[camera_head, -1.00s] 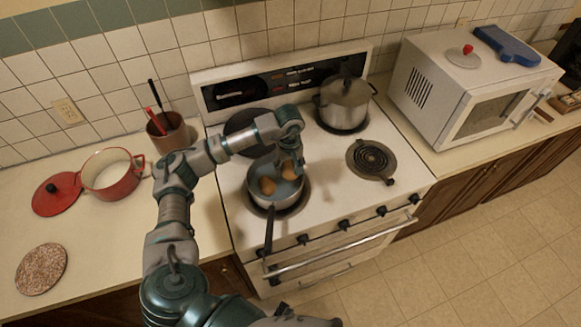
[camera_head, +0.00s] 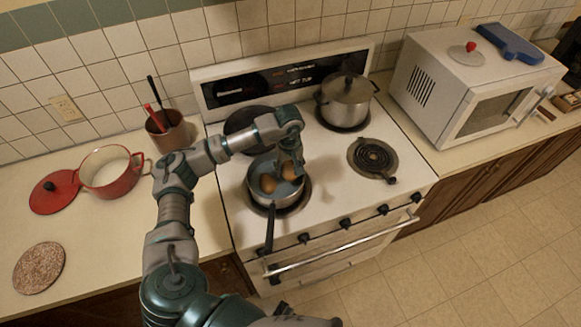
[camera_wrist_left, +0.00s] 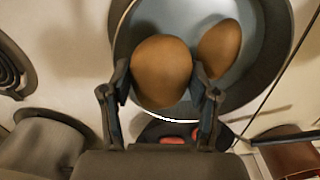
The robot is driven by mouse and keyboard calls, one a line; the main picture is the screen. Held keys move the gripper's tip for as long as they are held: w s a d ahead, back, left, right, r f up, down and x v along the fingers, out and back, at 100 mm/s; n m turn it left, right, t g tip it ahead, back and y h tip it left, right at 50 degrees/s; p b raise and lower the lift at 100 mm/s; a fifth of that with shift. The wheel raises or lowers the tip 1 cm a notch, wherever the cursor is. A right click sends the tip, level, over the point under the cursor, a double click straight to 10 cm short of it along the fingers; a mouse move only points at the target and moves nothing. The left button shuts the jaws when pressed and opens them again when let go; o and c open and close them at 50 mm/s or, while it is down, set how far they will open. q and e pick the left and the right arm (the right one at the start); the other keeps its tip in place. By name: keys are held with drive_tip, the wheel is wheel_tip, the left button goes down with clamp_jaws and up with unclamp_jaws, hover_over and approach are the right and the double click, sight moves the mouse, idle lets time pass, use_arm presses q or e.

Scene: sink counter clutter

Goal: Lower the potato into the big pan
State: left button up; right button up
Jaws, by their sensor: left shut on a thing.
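The saucepan (camera_head: 262,199) with a blue-grey inside and a dark handle stands on the front left burner. It also shows in the wrist view (camera_wrist_left: 262,75). My left gripper (camera_head: 287,163) is over the pan's far right side, pointing down, shut on a brown potato (camera_head: 288,172). In the wrist view the fingers (camera_wrist_left: 162,95) flank this potato (camera_wrist_left: 162,70). The held potato is within the pan's outline; I cannot tell whether it touches the bottom. A second potato (camera_head: 268,184) lies in the pan beside it, also in the wrist view (camera_wrist_left: 220,50). My right gripper is not in view.
A lidded pot (camera_head: 344,99) stands on the back right burner. A microwave (camera_head: 470,100) is at right.

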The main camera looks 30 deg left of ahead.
sight(288, 164)
use_arm(q)
drive_tip(key=shift+a+f, duration=0.3)
drive_tip(key=shift+a, duration=0.05)
drive_tip(key=shift+d+f, duration=0.1)
drive_tip(key=shift+d+f+b, duration=0.1)
drive_tip(key=shift+d+b, duration=0.1)
drive_tip(key=shift+b, duration=0.15)
drive_tip(key=o, duration=1.2)
drive_tip(key=shift+o, duration=0.7)
drive_tip(key=shift+a, duration=0.2)
drive_tip(key=shift+d, duration=0.1)
drive_tip(key=shift+r, duration=0.2)
wheel_tip(288, 164, up, 12)
drive_tip(key=shift+f, duration=0.25)
